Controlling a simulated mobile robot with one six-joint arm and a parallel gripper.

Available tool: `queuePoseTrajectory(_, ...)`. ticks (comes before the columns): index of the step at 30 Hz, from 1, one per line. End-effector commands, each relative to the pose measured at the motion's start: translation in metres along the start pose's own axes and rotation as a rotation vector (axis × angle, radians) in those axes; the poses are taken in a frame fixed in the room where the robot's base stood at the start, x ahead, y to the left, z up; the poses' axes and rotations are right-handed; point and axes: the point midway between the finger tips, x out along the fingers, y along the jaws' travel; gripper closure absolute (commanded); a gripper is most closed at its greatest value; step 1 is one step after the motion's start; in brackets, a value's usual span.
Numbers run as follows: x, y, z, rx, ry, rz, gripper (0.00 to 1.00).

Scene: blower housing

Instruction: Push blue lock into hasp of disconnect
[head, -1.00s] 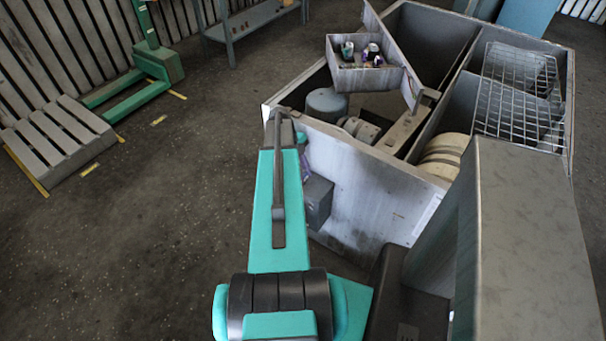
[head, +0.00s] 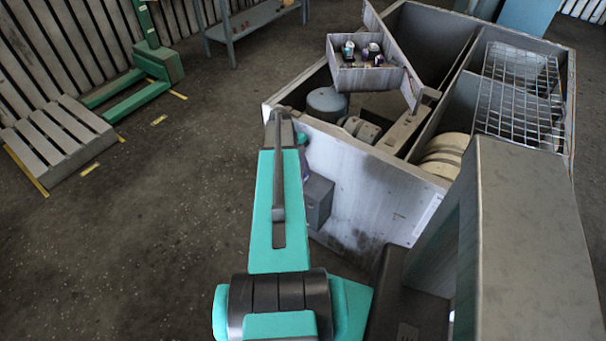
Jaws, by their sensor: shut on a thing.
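A grey box (head: 318,201), which looks like the disconnect, is fixed to the outer side wall of the housing, just right of my arm in the head view. Its hasp cannot be made out. A small purple patch (head: 304,166) shows above the box, beside my arm; I cannot tell what it is. My teal arm reaches forward to the near left corner of the housing. My gripper is hidden behind the arm, and I cannot make out the blue lock.
The open grey housing (head: 345,190) holds a drum (head: 326,103), a wire grid (head: 518,95) and a tray (head: 365,80) of small items. A pallet (head: 60,145) and a green pallet truck (head: 150,75) stand left. The floor left of my arm is clear.

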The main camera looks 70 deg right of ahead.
Motion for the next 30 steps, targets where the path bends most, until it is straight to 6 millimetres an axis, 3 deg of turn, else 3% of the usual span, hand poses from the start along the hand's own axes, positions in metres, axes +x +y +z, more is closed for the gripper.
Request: queuePoseTrajectory(30,0.013,0.000,0.005,0.000,0.000,0.000,0.87)
